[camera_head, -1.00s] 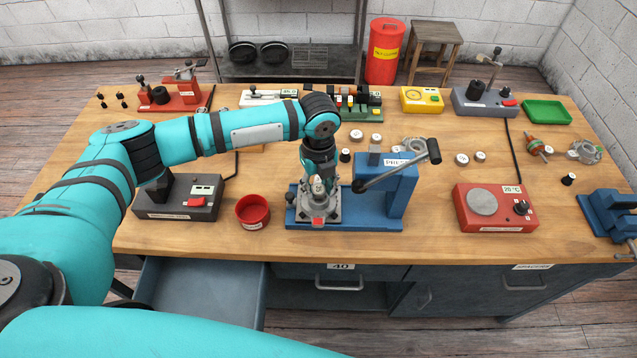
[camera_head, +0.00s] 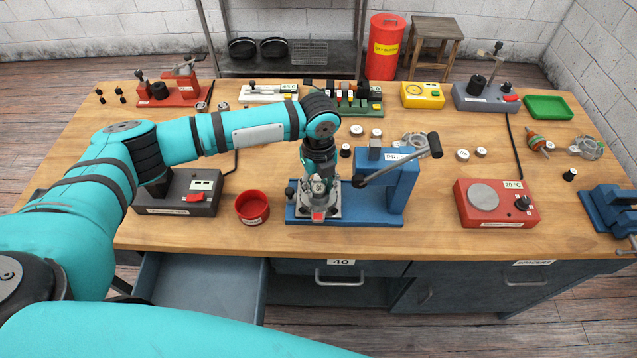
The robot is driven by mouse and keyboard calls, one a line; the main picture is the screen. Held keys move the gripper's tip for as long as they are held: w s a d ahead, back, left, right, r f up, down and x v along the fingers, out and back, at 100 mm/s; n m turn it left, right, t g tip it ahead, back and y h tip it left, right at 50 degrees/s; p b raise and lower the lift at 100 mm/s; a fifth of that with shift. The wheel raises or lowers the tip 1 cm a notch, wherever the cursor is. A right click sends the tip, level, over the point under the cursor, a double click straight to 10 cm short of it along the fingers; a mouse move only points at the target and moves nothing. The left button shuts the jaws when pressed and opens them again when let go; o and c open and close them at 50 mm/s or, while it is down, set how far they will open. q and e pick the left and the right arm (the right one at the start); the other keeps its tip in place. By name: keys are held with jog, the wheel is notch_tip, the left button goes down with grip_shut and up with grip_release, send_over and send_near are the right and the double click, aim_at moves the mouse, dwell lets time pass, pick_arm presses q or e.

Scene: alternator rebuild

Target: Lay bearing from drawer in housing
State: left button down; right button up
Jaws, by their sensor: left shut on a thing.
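My left gripper (camera_head: 319,205) is over the left part of the blue press (camera_head: 388,195), pointing down at a grey metal housing (camera_head: 306,213) on its base. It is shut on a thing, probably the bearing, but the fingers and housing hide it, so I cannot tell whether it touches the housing. The open drawer (camera_head: 200,285) sticks out at the front left of the bench and its visible floor looks empty. Another light metal housing part (camera_head: 412,141) lies behind the press. My right gripper is not in view.
A red bowl (camera_head: 252,208) and a dark grey device (camera_head: 178,195) stand left of the press. The press lever (camera_head: 398,166) juts out to the right of my gripper. A red hotplate (camera_head: 496,203) stands further right. The bench between press and hotplate is clear.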

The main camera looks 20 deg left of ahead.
pick_arm(q)
jog(key=shift+p, duration=0.4)
dwell(0.6)
jog(key=c, duration=0.8)
grip_release()
jog(key=shift+f, duration=0.1)
jog(key=shift+c, duration=0.2)
notch_tip(320, 180, up, 8)
jog(key=p, duration=0.8)
